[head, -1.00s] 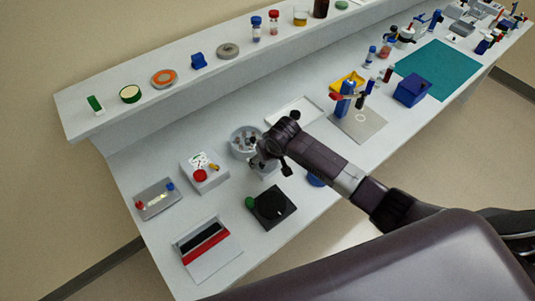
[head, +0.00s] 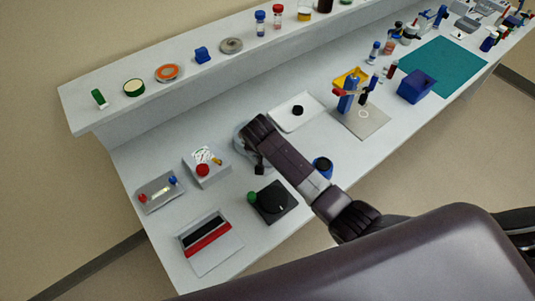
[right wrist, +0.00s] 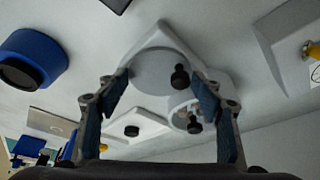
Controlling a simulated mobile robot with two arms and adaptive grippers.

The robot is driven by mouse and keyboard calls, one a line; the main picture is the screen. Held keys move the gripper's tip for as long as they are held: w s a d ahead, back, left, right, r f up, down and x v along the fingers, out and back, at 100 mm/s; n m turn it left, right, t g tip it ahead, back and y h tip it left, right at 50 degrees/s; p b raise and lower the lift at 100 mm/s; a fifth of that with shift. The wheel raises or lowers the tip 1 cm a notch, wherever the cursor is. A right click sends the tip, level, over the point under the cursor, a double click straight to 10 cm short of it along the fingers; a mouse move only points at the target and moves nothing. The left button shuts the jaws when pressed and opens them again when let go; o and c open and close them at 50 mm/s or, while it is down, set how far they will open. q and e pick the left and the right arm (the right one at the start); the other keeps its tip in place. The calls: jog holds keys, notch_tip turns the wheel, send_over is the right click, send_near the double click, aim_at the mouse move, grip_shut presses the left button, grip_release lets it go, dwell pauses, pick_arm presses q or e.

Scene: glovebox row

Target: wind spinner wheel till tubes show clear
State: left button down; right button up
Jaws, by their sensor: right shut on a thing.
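The spinner (head: 239,137) is a pale grey device on the bench, mostly hidden under my right arm in the head view. In the right wrist view its round grey wheel (right wrist: 155,72) has a black knob (right wrist: 180,77) on it. Below it is a round cup (right wrist: 184,114) with dark-topped pieces; whether the tubes are clear cannot be told. My right gripper (right wrist: 165,88) has its blue-padded fingers at either side of the wheel and is shut on it. In the head view my right gripper (head: 258,165) is largely hidden by its wrist. My left gripper is out of view.
A white tray (head: 284,123) with a black cap (head: 298,110) lies right of the spinner. A grey box with a red button (head: 203,170) stands left; a black plate with a green knob (head: 275,203) is in front. A blue pot (head: 322,167) is near the arm.

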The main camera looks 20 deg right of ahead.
jog(key=shift+w+r, duration=0.15)
jog(key=o, duration=1.2)
jog(key=shift+c, duration=0.2)
jog(key=v, duration=1.2)
